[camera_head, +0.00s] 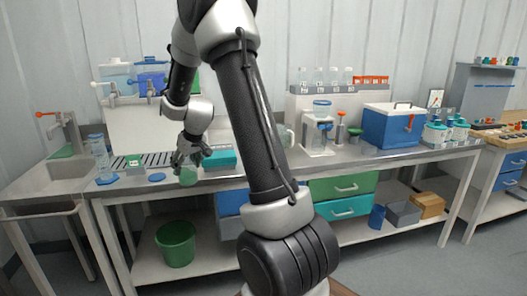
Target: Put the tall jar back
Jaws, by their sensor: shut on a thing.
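My gripper (187,161) points down over the front edge of the bench, left of centre. It is shut on a pale green, see-through jar (188,177), which hangs below the fingers in front of the bench edge. The fingers and wrist hide the jar's top, and I cannot tell its full height. A tall clear bluish vessel (100,157) stands upright on the bench by the sink, left of my gripper.
Blue discs (156,177) lie on the bench front, by a dark slotted rack (150,160). A teal box (219,159) is close right of my gripper. A green bucket (176,243) stands on the lower shelf. A blue cooler (392,125) stands further right. My arm hides the bench's middle.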

